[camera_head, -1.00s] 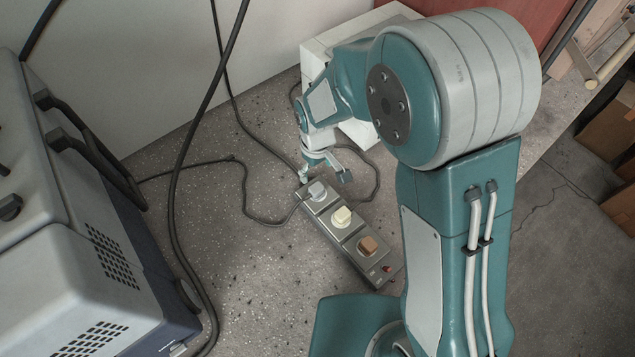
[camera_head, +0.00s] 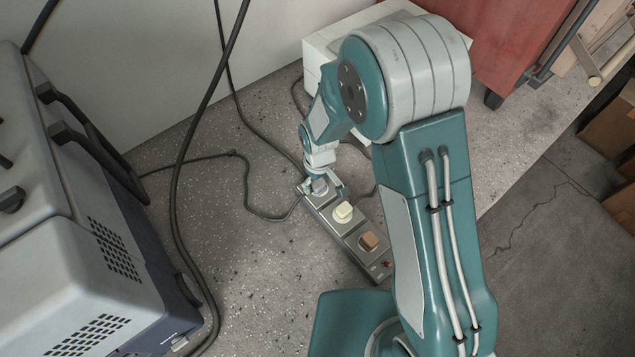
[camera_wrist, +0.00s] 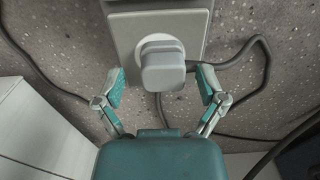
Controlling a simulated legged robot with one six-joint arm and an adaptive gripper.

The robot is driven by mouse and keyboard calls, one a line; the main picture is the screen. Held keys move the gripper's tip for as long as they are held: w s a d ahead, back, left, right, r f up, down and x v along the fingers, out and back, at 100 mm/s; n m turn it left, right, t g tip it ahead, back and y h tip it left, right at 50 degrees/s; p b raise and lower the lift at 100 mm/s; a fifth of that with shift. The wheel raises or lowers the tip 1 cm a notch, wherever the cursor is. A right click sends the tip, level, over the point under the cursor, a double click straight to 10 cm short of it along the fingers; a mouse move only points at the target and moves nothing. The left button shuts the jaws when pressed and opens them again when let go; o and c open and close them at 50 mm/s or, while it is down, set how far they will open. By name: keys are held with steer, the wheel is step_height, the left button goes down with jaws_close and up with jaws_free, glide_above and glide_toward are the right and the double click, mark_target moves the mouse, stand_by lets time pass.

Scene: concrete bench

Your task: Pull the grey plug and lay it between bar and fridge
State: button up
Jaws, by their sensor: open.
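The power bar (camera_head: 330,222) lies on the concrete bench, slanting from upper left to lower right in the head view. It holds a grey plug (camera_head: 319,187) at its far end, a cream plug (camera_head: 342,212) in the middle and a brown plug (camera_head: 368,241) at the near end. My gripper (camera_head: 322,188) is open at the grey plug. In the wrist view the grey plug (camera_wrist: 163,66) sits in its socket between the open fingers of my gripper (camera_wrist: 162,88), with a gap on each side. The white fridge (camera_head: 318,48) stands behind my arm, partly hidden.
A large grey-blue machine (camera_head: 75,220) with black handles stands at the left. Dark cables (camera_head: 236,152) run across the bench and hang in front. A red cabinet (camera_head: 500,40) is at the back right. Bare bench (camera_head: 260,270) shows between machine and bar.

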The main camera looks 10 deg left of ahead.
steer(key=shift+f, duration=0.5)
steer(key=shift+s+a, duration=0.25)
steer(key=shift+s, duration=0.1)
stand_by(0.9)
steer(key=c, duration=1.1)
steer(key=shift+c, duration=0.2)
steer(key=shift+r, duration=0.15)
steer(key=shift+r, duration=2.85)
